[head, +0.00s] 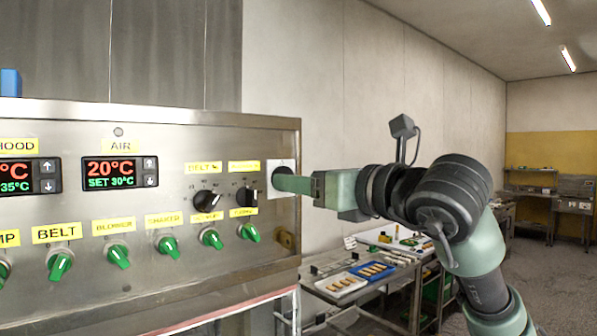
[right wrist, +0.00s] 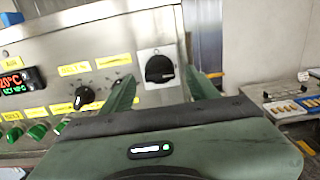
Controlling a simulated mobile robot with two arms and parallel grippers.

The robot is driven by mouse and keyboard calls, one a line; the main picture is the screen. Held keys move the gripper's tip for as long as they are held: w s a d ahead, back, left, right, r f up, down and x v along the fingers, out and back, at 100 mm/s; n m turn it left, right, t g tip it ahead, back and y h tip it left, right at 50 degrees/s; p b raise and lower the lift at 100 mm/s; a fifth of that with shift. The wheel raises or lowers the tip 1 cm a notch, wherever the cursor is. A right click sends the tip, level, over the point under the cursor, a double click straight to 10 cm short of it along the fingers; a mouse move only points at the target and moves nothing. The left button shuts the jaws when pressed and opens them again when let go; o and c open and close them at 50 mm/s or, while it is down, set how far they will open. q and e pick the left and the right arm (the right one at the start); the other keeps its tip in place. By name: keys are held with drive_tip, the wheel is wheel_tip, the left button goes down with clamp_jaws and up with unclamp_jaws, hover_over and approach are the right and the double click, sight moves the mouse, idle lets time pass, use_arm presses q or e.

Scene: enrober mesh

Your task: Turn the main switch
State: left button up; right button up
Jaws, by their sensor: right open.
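The main switch is a black rotary knob on a white square plate (head: 290,163) at the right end of the steel control panel. In the head view my right gripper's green finger covers much of it. In the right wrist view the black knob (right wrist: 160,69) shows whole, with its white plate around it. My right gripper (head: 277,182) comes in from the right, pointing at the panel. Its two fingers stand open on either side of the knob in the wrist view (right wrist: 160,76). I cannot tell whether they touch it. My left gripper is not in view.
The panel (head: 150,265) carries two black dials (head: 207,198), several green switches (head: 118,256) with yellow labels, and temperature displays (head: 110,172). A steel table (head: 375,285) with trays stands beyond the panel to the right. Bare wall lies behind my right arm.

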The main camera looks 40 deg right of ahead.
drive_tip(key=shift+w+a, duration=0.1)
drive_tip(key=shift+w, duration=0.75)
clamp_jaws()
drive_tip(key=shift+n, duration=0.5)
drive_tip(key=shift+a+f+n, duration=0.1)
drive_tip(key=shift+n, duration=8.6)
